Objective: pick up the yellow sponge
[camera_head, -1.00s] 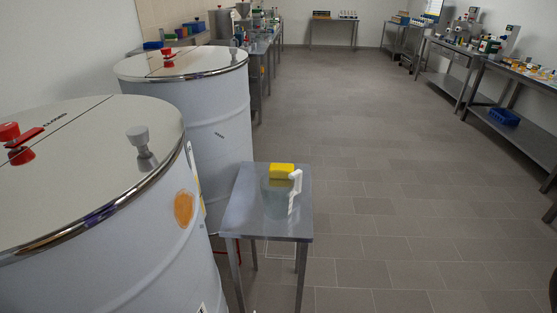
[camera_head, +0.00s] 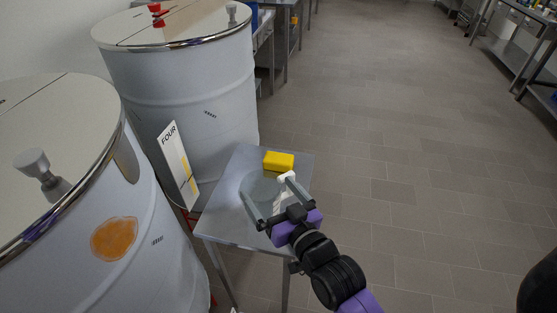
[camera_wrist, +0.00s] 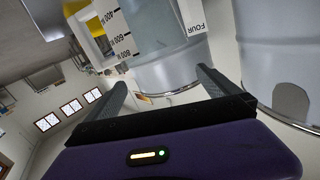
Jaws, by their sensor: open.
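The yellow sponge (camera_head: 279,161) lies on the far part of a small metal table (camera_head: 222,222) in the head view. A clear jug (camera_head: 262,187) with a white handle stands in front of it. My gripper (camera_head: 266,184) is open and empty, its two fingers spread on the near side of the jug, with the sponge beyond. In the wrist view the jug (camera_wrist: 165,55) with its marked scale is ahead of my open gripper (camera_wrist: 160,77). Yellow of the sponge (camera_wrist: 45,17) shows at the upper left, beside the white handle. I cannot tell whether a finger touches the jug.
Large white tanks (camera_head: 185,85) stand left of the table, close to it. A sign reading FOUR (camera_head: 177,165) is at the nearer side of the far tank. Open tiled floor (camera_head: 420,190) lies to the right. Benches line the right and back.

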